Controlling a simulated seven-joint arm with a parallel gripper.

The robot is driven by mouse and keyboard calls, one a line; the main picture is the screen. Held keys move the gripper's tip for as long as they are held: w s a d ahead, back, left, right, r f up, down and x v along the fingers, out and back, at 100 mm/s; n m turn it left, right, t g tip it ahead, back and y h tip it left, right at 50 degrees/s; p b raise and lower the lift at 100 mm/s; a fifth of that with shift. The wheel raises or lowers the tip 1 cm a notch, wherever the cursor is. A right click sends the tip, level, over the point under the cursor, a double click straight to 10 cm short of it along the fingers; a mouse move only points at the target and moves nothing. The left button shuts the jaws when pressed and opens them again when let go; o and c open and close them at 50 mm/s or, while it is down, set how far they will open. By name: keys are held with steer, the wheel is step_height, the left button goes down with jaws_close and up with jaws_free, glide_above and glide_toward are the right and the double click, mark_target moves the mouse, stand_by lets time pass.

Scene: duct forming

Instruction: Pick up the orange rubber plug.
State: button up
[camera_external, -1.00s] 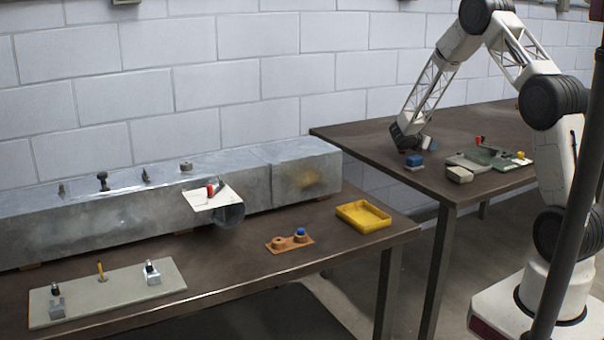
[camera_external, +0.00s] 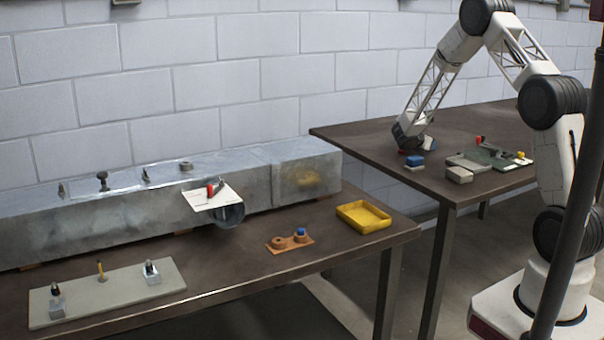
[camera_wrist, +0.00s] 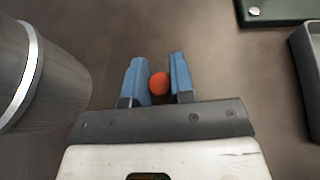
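The orange rubber plug (camera_wrist: 159,83) is a small round orange piece between the two blue fingers of my gripper in the wrist view. I cannot tell whether the plug is lifted or rests on the brown table. In the external view my gripper (camera_external: 405,148) is low over the left part of the far table (camera_external: 370,138). A trace of red-orange shows at its tip there, too small to make out.
A grey metal cylinder (camera_wrist: 42,75) stands close left in the wrist view. A dark green board (camera_wrist: 280,10) and grey tray edge (camera_wrist: 308,55) lie right. The near table holds a yellow tray (camera_external: 363,217) and metal duct (camera_external: 100,218).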

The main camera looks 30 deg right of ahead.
jaws_close()
step_height(320, 180, up, 28)
stand_by(0.8)
